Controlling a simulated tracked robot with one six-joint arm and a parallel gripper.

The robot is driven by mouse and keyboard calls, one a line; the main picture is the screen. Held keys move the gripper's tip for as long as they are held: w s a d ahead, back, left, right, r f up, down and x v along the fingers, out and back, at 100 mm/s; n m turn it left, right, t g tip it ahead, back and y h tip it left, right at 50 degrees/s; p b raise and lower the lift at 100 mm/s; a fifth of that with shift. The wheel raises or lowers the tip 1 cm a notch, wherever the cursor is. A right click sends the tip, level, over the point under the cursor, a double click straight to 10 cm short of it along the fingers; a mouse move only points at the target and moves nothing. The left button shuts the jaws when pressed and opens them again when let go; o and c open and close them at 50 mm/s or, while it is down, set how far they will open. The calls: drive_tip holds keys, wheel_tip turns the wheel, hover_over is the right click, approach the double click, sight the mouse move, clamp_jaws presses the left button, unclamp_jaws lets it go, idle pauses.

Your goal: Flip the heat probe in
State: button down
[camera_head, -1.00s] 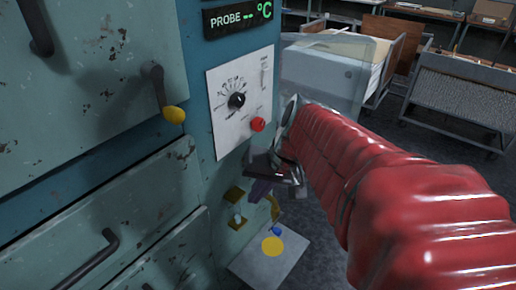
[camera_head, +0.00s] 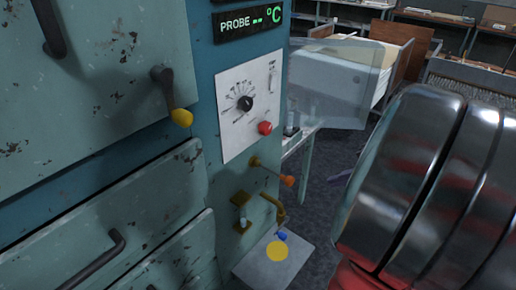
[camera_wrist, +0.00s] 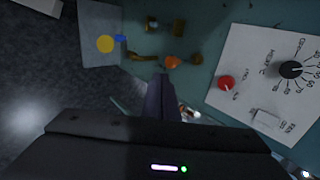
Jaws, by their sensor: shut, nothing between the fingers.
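Below the control panel, a thin rod with an orange knob (camera_head: 287,181) sticks out to the right from a brass fitting (camera_head: 255,161); this looks like the heat probe. The orange knob also shows in the wrist view (camera_wrist: 172,62), just beyond my fingertips. My gripper (camera_wrist: 161,78) is shut and empty, its dark purple fingers pointing toward the knob with an apparent gap. In the head view my arm fills the right side, and only a sliver of purple finger shows.
Below are a brass bracket (camera_head: 241,213), a blue-ended brass valve (camera_head: 281,235) and a yellow disc (camera_head: 277,251) on a grey plate (camera_head: 258,272). A clear guard (camera_head: 325,85) stands behind.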

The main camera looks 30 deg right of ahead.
drive_tip(key=shift+s+d, duration=0.15)
drive_tip(key=shift+d, duration=0.15)
approach(293, 182)
drive_tip(key=s+f+x, duration=0.1)
drive_tip(key=x, duration=0.4)
drive_tip(key=shift+w+a+r, duration=0.25)
drive_tip(key=shift+w+a, duration=0.05)
drive_tip(key=shift+w, duration=0.3)
idle(0.4)
